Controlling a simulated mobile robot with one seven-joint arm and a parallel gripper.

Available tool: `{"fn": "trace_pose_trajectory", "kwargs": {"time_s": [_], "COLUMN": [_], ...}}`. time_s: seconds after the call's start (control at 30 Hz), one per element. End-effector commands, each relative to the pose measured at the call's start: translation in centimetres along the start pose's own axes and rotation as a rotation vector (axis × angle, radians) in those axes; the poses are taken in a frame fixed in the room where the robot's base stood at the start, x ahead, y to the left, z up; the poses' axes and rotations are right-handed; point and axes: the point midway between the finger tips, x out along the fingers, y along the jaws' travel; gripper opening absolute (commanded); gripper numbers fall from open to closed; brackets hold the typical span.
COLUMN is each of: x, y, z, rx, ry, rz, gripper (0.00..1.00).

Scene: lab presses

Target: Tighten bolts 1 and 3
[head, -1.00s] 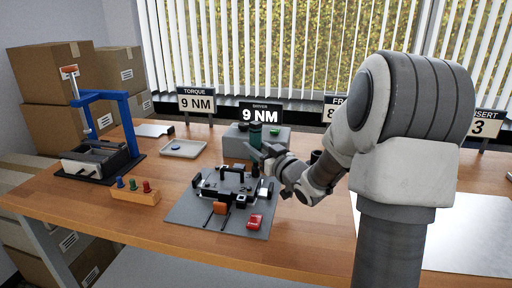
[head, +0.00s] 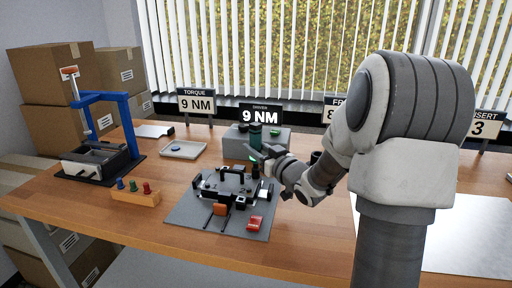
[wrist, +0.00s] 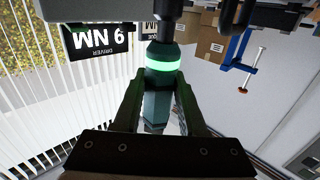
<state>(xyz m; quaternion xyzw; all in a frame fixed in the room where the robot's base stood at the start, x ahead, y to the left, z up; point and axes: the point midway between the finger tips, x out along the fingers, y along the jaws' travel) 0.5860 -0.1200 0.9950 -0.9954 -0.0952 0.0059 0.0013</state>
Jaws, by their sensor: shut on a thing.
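My gripper (head: 264,152) is shut on a teal driver (head: 255,136), held upright above the right rear part of a black fixture (head: 228,186). In the wrist view the two fingers of my gripper (wrist: 158,92) clasp the driver (wrist: 157,82), and a green ring glows around its body. Its dark nose runs to the frame's top edge there. The fixture sits on a grey mat (head: 190,212), with an orange piece (head: 220,209) at its front. The bolts and their numbers are too small or hidden to tell, as is whether the driver tip touches one.
A grey driver box (head: 282,142) stands behind, under a "DRIVER 9 NM" sign (head: 261,114). A "TORQUE 9 NM" sign (head: 196,101) is further left. A red piece (head: 255,222) lies on the mat. A blue press (head: 104,97), a tray (head: 184,149) and a wooden peg block (head: 136,194) are left.

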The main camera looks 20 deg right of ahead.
Motion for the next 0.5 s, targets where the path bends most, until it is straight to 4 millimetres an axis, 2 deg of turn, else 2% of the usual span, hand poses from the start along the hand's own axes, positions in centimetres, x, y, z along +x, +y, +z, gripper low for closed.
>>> {"fn": "trace_pose_trajectory", "kwargs": {"time_s": [0.1, 0.5], "x": [0.0, 0.1], "y": [0.0, 0.0], "z": [-1.1, -3.3], "rx": [-0.003, -0.004], "ry": [0.007, 0.012], "rz": [-0.001, -0.001], "gripper": [0.00, 0.00]}}
